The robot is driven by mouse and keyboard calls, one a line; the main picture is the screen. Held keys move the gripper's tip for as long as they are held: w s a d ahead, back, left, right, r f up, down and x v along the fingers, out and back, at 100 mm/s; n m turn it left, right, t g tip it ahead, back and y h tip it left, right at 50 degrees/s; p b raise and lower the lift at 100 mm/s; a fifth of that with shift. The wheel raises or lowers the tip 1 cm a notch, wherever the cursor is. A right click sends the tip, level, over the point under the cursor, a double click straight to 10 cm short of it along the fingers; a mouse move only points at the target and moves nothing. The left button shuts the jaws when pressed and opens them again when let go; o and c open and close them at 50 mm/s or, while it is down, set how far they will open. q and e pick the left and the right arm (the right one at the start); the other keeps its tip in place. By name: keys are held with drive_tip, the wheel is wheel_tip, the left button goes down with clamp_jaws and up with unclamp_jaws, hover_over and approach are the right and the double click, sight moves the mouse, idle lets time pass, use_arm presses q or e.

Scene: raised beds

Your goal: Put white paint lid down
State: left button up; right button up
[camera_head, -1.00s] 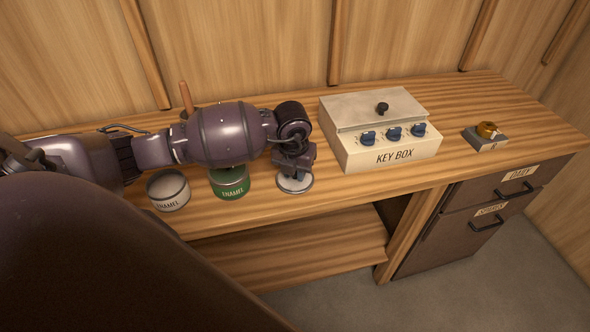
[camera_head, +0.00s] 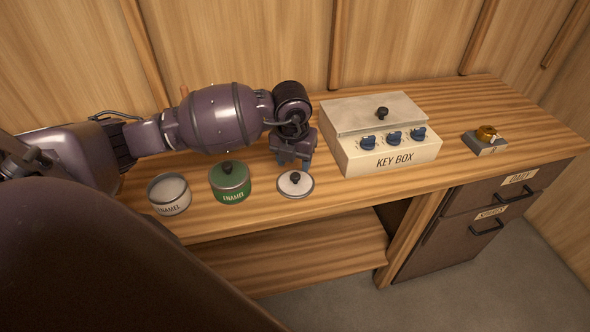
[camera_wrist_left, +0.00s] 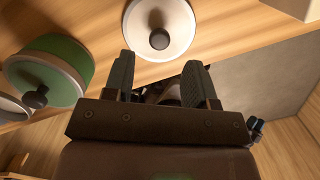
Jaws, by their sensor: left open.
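The white paint lid (camera_head: 295,185), a round disc with a dark knob, lies flat on the workbench in the head view, right of the green tin. It also shows in the left wrist view (camera_wrist_left: 178,22), just beyond the fingers. My left gripper (camera_head: 294,163) is open and empty, just behind and above the lid, apart from its knob. Its two fingers show in the left wrist view (camera_wrist_left: 160,78). The white enamel tin (camera_head: 169,194) stands uncovered at the left. The green enamel tin (camera_head: 230,183) has a lid with a dark knob on it. My right gripper is not in view.
The cream key box (camera_head: 382,135) with blue knobs stands right of my gripper. A small grey block with a brass-coloured knob (camera_head: 485,139) sits farther right. The workbench (camera_head: 340,190) is bare around the lid, close to its front edge. Dark drawers (camera_head: 485,213) are below right.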

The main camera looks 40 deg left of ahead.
use_arm(q)
wheel_tip(320, 180, up, 6)
drive_tip(key=shift+s, duration=0.4)
idle(0.3)
